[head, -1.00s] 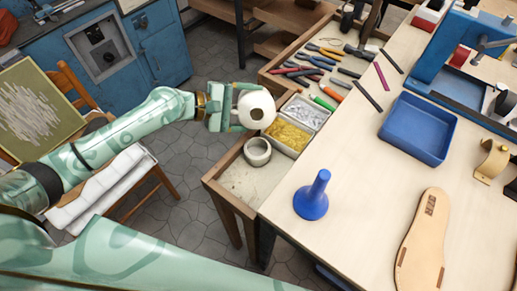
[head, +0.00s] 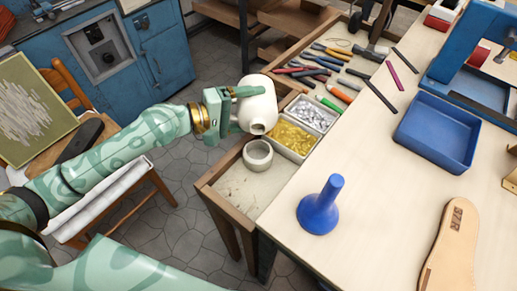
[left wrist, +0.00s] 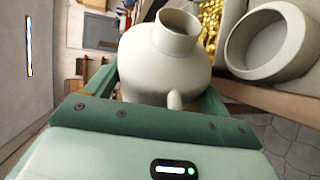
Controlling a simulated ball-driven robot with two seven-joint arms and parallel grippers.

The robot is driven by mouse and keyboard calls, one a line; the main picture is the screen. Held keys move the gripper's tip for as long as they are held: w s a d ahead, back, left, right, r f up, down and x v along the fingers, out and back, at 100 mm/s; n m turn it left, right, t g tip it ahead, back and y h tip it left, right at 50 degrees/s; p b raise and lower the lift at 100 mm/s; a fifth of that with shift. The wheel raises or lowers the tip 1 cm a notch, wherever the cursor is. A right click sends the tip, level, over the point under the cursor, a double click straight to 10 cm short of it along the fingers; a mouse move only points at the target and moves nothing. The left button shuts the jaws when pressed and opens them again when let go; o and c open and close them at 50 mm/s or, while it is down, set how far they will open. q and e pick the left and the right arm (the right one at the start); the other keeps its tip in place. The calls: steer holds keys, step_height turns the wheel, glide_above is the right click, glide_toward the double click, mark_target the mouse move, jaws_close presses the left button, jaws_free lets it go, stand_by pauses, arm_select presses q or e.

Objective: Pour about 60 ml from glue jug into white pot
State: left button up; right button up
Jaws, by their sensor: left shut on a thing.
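The cream glue jug (head: 257,104) is held in my left gripper (head: 240,103), whose fingers are shut around its body. The jug is tipped, with its mouth pointing down toward the front of the drawer. In the left wrist view the jug (left wrist: 165,62) sits between the green fingers, its neck toward the pot. The white pot (head: 258,156) stands upright in the drawer, just below the jug's mouth and apart from it. Its open rim also shows in the left wrist view (left wrist: 270,42). No stream of glue is visible. My right gripper is not in view.
The wooden drawer (head: 238,190) also holds bins of yellow (head: 291,138) and silver (head: 310,114) hardware, and several hand tools. A blue funnel-shaped thing (head: 321,207), a blue tray (head: 437,132) and a sandal sole (head: 452,245) lie on the bench.

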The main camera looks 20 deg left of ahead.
arm_select(q)
steer(key=shift+f+m+t+b, duration=0.25)
steer(key=shift+m+t+b, duration=0.05)
steer(key=shift+b, duration=0.2)
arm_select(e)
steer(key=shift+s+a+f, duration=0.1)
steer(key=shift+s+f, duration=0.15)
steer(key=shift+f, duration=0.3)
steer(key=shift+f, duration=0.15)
arm_select(q)
steer(key=shift+s+r+m+t+b, duration=0.15)
steer(key=shift+r+m+t+b, duration=0.25)
steer(key=shift+m+b, duration=0.35)
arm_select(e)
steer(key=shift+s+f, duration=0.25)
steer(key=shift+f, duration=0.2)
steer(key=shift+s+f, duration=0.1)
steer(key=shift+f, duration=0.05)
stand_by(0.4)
arm_select(q)
steer(key=shift+f+m+h+b, duration=0.15)
steer(key=shift+m+h+b, duration=0.3)
steer(key=shift+b, duration=0.15)
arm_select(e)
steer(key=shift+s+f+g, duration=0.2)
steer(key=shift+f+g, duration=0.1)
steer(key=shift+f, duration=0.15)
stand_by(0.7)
